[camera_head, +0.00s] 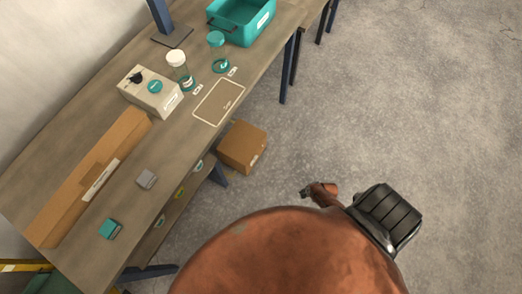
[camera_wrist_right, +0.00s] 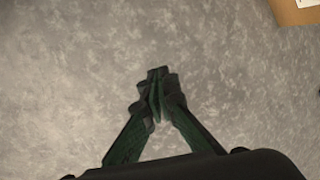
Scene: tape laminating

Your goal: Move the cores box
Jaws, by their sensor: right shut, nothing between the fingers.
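A brown cardboard box (camera_head: 243,147) stands on the floor beside the table, with a small label on its side. Its corner also shows at the top right of the right wrist view (camera_wrist_right: 292,13). A long cardboard box (camera_head: 93,178) with a white label lies on the table. I cannot read either label to tell which is the cores box. My right gripper (camera_head: 307,192) is over the floor, to the lower right of the floor box and apart from it. In the right wrist view its fingertips (camera_wrist_right: 158,78) are together and empty. My left gripper is out of view.
Table legs stand near the floor box. Floor to the right is clear.

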